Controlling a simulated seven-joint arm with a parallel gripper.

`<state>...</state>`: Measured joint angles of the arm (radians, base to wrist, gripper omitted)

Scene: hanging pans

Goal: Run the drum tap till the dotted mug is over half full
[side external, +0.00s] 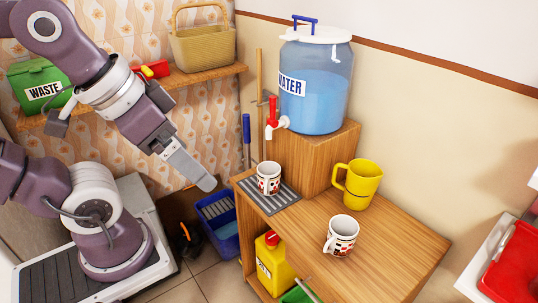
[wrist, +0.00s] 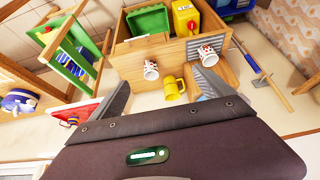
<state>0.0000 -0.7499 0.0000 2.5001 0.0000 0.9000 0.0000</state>
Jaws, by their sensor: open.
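A clear blue water drum (side external: 318,85) with a white lid stands on a wooden block. Its tap (side external: 277,124) has a white spout and a red lever pointing up; no stream is visible. A white mug with red and dark marks (side external: 268,178) stands upright below the tap on a grey slatted drip tray (side external: 286,198). A second patterned white mug (side external: 341,236) stands on the open counter. I cannot tell surely which pattern is dots, nor see any water level in them. My gripper (side external: 207,183) is open and empty, left of the counter and apart from everything.
A yellow jug (side external: 359,184) stands right of the wooden block (side external: 312,160). A yellow container (side external: 273,263) sits on the shelf below. A blue bin (side external: 220,215) and upright poles stand left of the counter. A wall shelf (side external: 205,76) carries a basket and a green WASTE box.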

